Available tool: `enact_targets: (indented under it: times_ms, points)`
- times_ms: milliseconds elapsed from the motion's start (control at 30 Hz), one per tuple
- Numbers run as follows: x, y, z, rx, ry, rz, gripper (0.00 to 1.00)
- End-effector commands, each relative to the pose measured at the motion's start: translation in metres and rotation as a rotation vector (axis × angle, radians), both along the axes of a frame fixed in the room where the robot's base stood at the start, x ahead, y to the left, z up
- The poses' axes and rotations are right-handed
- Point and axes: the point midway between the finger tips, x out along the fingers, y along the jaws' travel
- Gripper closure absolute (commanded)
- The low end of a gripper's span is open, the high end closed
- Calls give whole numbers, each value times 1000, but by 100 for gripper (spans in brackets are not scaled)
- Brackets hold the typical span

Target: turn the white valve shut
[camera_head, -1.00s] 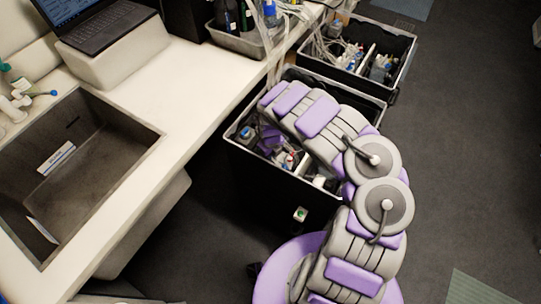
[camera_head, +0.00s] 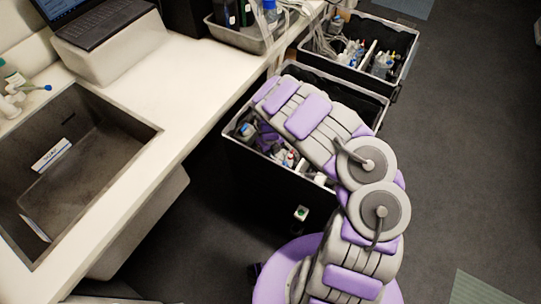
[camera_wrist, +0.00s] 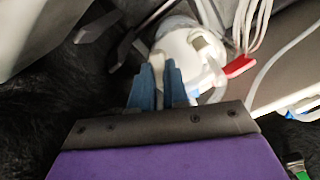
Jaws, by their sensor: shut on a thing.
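In the wrist view, the two blue fingers of my gripper (camera_wrist: 158,80) are close together around a narrow white piece, which looks like the white valve (camera_wrist: 157,63). The fingers hide part of it, so its turned position cannot be read. A white rounded body (camera_wrist: 180,46) lies just beyond the fingertips. A red-tipped fitting (camera_wrist: 238,66) sticks out to its right. In the head view, my arm reaches down into the near black bin (camera_head: 230,150), and my fingertips are hidden there.
White tubes (camera_wrist: 256,24) run past on the right in the wrist view. A second black bin (camera_head: 401,50) with bottles stands behind the near one. The white counter (camera_head: 150,105) with a sink (camera_head: 85,165) is at left. Dark floor (camera_head: 455,150) is clear at right.

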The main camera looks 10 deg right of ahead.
Motion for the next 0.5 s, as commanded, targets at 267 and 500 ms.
enact_targets:
  times_ms: [267,500]
  points:
    - [2,1,-1,-1,-5,-251,100]
    - [2,3,1,-1,-4,-478,100]
